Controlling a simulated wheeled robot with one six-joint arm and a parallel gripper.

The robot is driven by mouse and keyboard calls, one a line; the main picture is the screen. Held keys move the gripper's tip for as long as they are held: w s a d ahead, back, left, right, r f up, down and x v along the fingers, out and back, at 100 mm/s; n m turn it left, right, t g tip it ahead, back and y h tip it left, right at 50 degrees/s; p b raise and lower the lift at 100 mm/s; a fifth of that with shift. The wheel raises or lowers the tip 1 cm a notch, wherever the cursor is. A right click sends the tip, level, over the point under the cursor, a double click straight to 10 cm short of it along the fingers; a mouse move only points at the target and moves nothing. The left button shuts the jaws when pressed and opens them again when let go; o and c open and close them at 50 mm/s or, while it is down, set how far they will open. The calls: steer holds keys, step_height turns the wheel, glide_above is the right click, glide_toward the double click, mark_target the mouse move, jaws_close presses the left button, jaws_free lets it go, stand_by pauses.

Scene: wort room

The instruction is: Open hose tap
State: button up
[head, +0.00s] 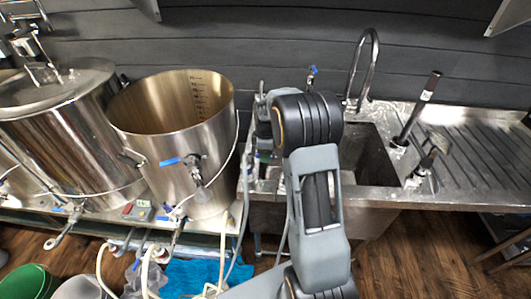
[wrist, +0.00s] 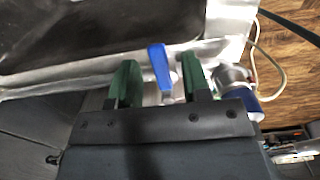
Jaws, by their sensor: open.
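In the wrist view, a tap with a blue lever handle (wrist: 159,66) stands at the rim of a metal basin. My gripper (wrist: 160,80) is open, with one green finger on each side of the blue lever. Gaps show between the lever and both fingers, and I cannot tell if either touches it. The lower part of the tap is partly hidden by my gripper. In the head view, my arm reaches to the left end of the steel sink (head: 365,150) and mostly hides my gripper and this tap.
A tall open steel pot (head: 190,120) with a blue-handled valve (head: 182,160) stands left of my arm. A lidded steel vessel (head: 65,125) is further left. A curved faucet (head: 365,60) rises behind the sink. Pale hoses (head: 150,270) hang below the pots.

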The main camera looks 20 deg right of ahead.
steer(key=shift+c, duration=0.2)
jaws_close()
stand_by(0.4)
